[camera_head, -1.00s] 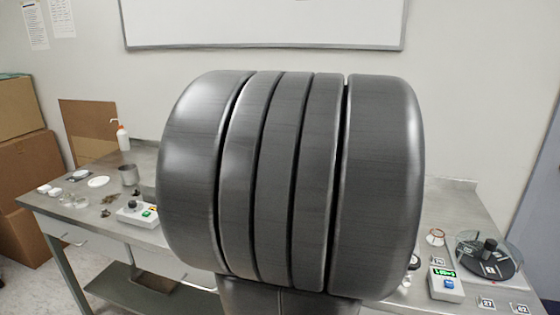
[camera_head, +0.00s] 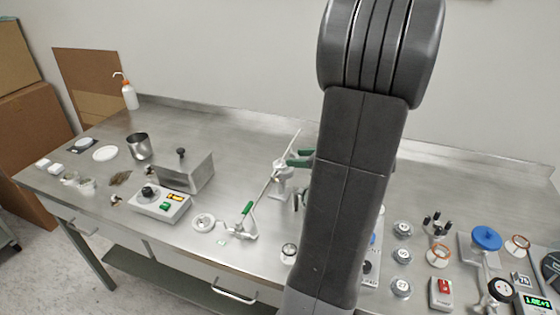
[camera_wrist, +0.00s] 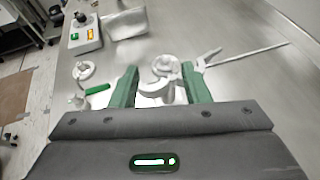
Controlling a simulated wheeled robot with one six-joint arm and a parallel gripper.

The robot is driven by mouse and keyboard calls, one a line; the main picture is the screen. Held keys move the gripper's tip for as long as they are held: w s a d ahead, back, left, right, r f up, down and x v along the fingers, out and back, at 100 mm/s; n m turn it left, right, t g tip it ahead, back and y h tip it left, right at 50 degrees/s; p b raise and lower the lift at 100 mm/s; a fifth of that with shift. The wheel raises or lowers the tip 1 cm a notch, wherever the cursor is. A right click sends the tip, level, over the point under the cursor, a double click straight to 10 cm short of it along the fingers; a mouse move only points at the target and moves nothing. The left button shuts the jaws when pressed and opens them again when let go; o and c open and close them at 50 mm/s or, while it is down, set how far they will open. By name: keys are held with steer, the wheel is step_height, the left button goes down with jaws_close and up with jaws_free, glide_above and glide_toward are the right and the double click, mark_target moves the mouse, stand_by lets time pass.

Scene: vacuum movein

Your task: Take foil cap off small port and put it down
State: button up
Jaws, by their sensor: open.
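My gripper (camera_head: 297,180) is in the head view, its green fingers just left of my arm. In the wrist view my gripper (camera_wrist: 159,82) is open, with the green fingers wide apart. A pale metal fitting (camera_wrist: 167,66) with a round end and a hooked part shows between and beyond the fingertips; I cannot tell whether it is touched. The metal glassware-like line has a round flanged port (camera_head: 204,222) at its left end, also seen in the wrist view (camera_wrist: 84,70). A small round port (camera_head: 289,250) stands near the front edge. I cannot make out which one bears foil.
A green valve handle (camera_head: 247,208) and a thin rod (camera_head: 297,138) lie close to my fingers. A control box (camera_head: 160,203) and a metal box (camera_head: 188,172) stand left. Gauges and a blue-topped part (camera_head: 486,238) are right. The back middle of the bench is clear.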

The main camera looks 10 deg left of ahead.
mark_target(283, 160)
steer(key=shift+w+d+f+p+x, duration=0.1)
steer(key=shift+f+x, duration=0.05)
steer(key=shift+x, duration=1.2)
steer(key=shift+w+d+f+p+x, duration=0.1)
steer(key=shift+f+p+x, duration=0.1)
steer(key=shift+x, duration=1.2)
steer(key=shift+d+f+p+x, duration=0.1)
steer(key=shift+d+f+x, duration=0.05)
steer(key=shift+x, duration=1.2)
steer(key=shift+c, duration=0.3)
steer(key=shift+s+f, duration=0.1)
jaws_close()
